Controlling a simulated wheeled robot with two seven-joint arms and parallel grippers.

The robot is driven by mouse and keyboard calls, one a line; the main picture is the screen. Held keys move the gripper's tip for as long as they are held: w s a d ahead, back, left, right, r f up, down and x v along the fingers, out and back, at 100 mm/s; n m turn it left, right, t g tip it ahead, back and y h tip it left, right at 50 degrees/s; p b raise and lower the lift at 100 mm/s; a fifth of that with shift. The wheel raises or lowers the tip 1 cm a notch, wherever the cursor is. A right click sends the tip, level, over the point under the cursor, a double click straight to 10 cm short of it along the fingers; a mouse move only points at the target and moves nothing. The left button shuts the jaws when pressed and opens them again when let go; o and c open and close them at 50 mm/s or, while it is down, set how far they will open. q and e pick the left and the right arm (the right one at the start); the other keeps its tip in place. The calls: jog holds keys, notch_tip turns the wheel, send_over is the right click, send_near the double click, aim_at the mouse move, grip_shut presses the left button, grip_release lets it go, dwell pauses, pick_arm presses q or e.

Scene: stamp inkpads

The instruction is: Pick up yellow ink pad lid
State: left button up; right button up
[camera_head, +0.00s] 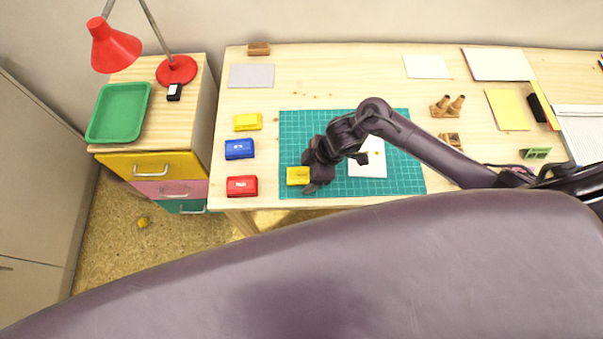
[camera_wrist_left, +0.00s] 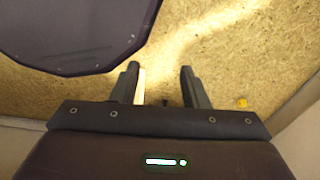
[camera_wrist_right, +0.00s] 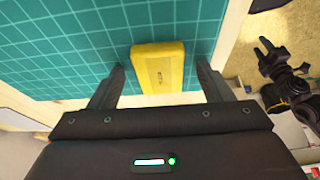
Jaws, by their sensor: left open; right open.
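A yellow block with a small dark label, which looks like the yellow ink pad lid (camera_head: 296,176), lies on the green cutting mat (camera_head: 292,129) near its left front corner. In the right wrist view the lid (camera_wrist_right: 158,66) shows between the fingers, nearer end toward the gripper. My right gripper (camera_head: 309,173) is open at the lid's right side in the head view; contact cannot be told. A brighter yellow ink pad (camera_head: 247,121) stands left of the mat. My left gripper (camera_wrist_left: 160,72) is open and empty, with floor beyond it.
A blue pad (camera_head: 239,149) and a red pad (camera_head: 242,187) stand left of the mat. White paper (camera_head: 370,168) lies on the mat under my right arm. A wooden stamp stand (camera_head: 446,107) is farther right. The table's front edge is close to the lid.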

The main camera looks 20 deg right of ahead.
jog(key=c, duration=1.1)
pick_arm(q)
jog(key=shift+s+a+f, duration=0.1)
jog(key=shift+s, duration=0.7)
